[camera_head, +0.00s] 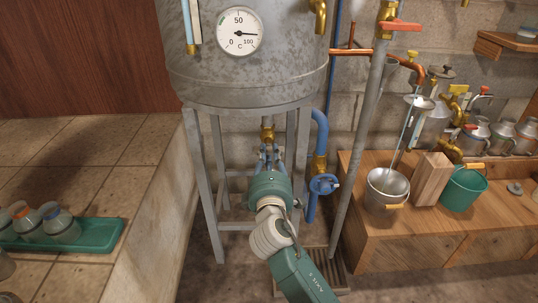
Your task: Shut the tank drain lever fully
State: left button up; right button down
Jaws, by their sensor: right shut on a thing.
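The grey metal tank (245,75) stands on a frame of legs (200,180), with a round dial (240,32) on its front. A brass drain fitting (267,133) hangs under the middle of the tank. My right gripper (268,153) is right below this fitting, with its arm rising from the bottom of the head view. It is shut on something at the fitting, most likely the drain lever. My wrist and fingers hide the lever, so its angle cannot be told. My left gripper is not in view.
A blue pipe with a blue handwheel (324,184) stands close to the right of my gripper. A steel pipe (355,145) slants down beyond it. A wooden bench at right holds a metal pot (387,190) and a green bucket (463,188). A green tray (95,238) of jars lies left.

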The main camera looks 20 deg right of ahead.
jog(key=shift+f, duration=0.1)
jog(key=c, duration=1.6)
grip_release()
jog(key=shift+s, duration=0.1)
jog(key=v, duration=1.2)
